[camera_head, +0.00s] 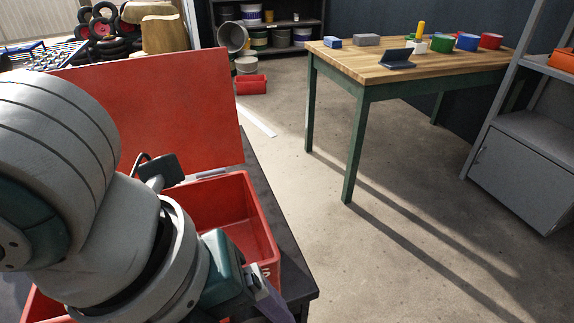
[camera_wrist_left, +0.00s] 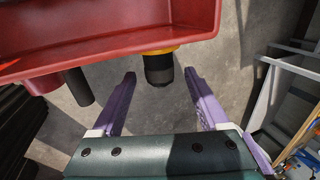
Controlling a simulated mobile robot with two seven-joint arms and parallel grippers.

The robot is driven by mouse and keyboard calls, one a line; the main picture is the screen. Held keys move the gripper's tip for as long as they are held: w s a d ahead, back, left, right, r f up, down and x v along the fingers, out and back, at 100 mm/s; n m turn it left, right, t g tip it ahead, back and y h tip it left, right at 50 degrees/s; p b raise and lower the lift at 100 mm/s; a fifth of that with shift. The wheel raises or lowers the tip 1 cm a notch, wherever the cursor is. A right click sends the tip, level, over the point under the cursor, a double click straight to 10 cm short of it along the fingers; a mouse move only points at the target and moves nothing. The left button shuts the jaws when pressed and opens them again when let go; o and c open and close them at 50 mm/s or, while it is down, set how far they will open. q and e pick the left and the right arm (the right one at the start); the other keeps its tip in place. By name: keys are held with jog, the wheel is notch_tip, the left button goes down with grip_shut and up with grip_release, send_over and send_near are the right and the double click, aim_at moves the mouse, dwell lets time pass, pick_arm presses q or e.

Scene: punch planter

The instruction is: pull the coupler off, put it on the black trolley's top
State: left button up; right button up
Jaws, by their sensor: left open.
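In the left wrist view, a black cylindrical fitting with a yellow collar (camera_wrist_left: 159,66), which looks like the coupler, sticks out of the wall of a red bin (camera_wrist_left: 110,35). My left gripper (camera_wrist_left: 160,77) is open, its purple fingers on either side of the fitting's end; I cannot tell whether they touch it. In the head view, the red bin (camera_head: 262,205) stands on a dark top (camera_head: 303,283), probably the black trolley's. My left arm covers much of it, and the fitting is hidden there. My right gripper is out of view.
A plain black stub (camera_wrist_left: 79,88) sticks out left of the fitting. A red upright panel (camera_head: 150,105) stands behind the bin. A wooden workbench (camera_head: 372,65) and grey shelving (camera_head: 525,150) stand to the right, with open floor (camera_head: 400,230) between.

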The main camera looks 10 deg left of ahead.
pick_arm(q)
jog(key=shift+d+f, duration=0.15)
jog(key=shift+f, duration=0.3)
jog(key=shift+c, duration=0.3)
grip_shut()
dwell(0.6)
